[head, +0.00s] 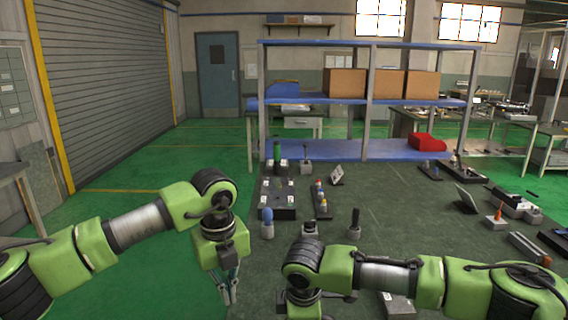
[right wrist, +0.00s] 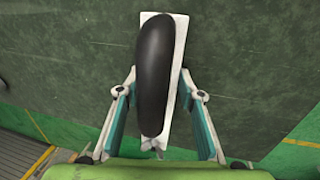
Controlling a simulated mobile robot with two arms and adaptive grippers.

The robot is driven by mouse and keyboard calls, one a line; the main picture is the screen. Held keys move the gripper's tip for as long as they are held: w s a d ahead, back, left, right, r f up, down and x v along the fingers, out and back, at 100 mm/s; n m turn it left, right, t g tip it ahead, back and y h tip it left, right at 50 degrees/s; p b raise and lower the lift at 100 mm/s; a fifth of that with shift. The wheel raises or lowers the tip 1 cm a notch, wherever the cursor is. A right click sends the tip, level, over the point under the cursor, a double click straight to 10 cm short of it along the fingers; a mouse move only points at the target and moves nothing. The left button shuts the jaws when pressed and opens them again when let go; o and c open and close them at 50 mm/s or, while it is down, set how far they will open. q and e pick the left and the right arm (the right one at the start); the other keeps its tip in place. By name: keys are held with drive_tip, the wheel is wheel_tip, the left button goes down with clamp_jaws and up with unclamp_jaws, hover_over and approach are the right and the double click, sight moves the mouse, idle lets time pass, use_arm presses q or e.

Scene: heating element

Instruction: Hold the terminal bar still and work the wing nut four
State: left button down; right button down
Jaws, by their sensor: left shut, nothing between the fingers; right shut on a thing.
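My left gripper (head: 229,287) points down at the table's left front, with its fingers together and nothing between them. My right gripper (right wrist: 159,85) is shut on a pale bar-like piece (right wrist: 178,100) with a long black rounded part (right wrist: 157,75) over it. I cannot tell whether this piece is the terminal bar. In the head view the right gripper's fingers are hidden or out of frame below my right arm. I cannot make out a wing nut in either view.
The dark green table (head: 400,215) carries a black tray (head: 277,198) at left, a blue-topped tool (head: 267,222) and a black-handled tool (head: 355,222). A blue shelf rack (head: 365,100) stands behind with a red object (head: 428,142). The table's middle right is mostly clear.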

use_arm(q)
drive_tip(key=shift+s+a+f, duration=0.1)
drive_tip(key=shift+a+f, duration=0.15)
drive_tip(key=shift+f, duration=0.85)
drive_tip(key=shift+w+a+f, duration=0.1)
drive_tip(key=shift+a+f, duration=0.2)
drive_tip(key=shift+f, duration=0.75)
drive_tip(key=shift+s+a+f, duration=0.1)
drive_tip(key=shift+a+f, duration=0.15)
drive_tip(key=shift+f, duration=0.85)
drive_tip(key=shift+s+d, duration=0.35)
drive_tip(key=shift+d, duration=0.15)
drive_tip(key=shift+w+d, duration=0.4)
drive_tip(key=shift+w+d, duration=0.15)
drive_tip(key=shift+d, duration=0.3)
drive_tip(key=shift+d, duration=0.1)
drive_tip(key=shift+w, duration=0.2)
